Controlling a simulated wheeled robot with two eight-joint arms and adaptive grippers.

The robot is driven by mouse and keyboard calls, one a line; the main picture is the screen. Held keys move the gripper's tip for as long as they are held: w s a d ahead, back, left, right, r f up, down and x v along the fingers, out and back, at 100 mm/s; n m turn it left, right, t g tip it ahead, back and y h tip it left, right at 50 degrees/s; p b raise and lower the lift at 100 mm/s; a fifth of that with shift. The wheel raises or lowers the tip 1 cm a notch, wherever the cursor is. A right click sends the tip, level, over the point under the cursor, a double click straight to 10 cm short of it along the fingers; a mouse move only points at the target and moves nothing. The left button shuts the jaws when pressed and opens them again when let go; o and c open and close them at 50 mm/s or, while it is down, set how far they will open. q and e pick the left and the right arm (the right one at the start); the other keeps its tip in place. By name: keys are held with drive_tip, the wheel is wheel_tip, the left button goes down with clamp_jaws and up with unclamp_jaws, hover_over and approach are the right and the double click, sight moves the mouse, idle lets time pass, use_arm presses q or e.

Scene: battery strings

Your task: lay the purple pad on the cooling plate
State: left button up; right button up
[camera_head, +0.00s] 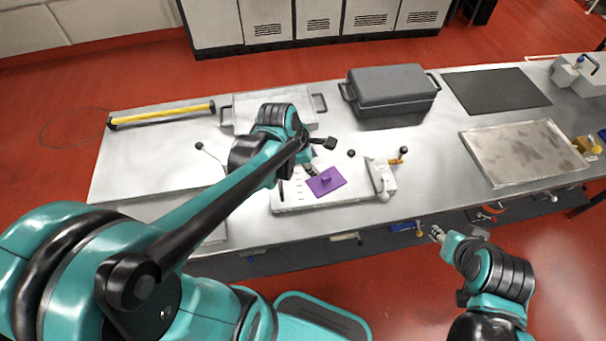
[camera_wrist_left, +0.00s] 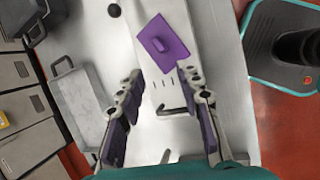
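The purple pad (camera_head: 325,182) is a flat square with a small raised grip. It appears to lie on a pale board (camera_head: 290,207) with slot marks; it also shows beyond my fingers in the left wrist view (camera_wrist_left: 175,50). My left gripper (camera_head: 312,168) is above the board beside the pad, mostly hidden by its wrist in the head view. In the left wrist view its purple-lined fingers (camera_wrist_left: 160,76) are apart with nothing between them. My right gripper (camera_head: 437,233) is low in front of the table; its opening is unclear. I cannot tell which plate is the cooling plate.
A lever fixture (camera_head: 382,178) stands at the board's right end. Behind are a handled tray (camera_head: 242,110), a grey case (camera_head: 392,86) and a yellow bar (camera_head: 165,114). A black mat (camera_head: 495,90) and stained metal plate (camera_head: 523,152) lie right.

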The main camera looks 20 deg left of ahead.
use_arm(q)
drive_tip(key=s+r+m+t+y, duration=0.2)
drive_tip(key=s+r+m, duration=0.3)
drive_tip(key=m, duration=1.8)
drive_tip(key=s, duration=0.5)
drive_tip(key=shift+s+d+t, duration=0.15)
drive_tip(key=shift+s+t, duration=0.05)
drive_tip(key=shift+t, duration=0.2)
drive_tip(key=shift+f+b, duration=0.9)
drive_tip(key=shift+b, duration=0.1)
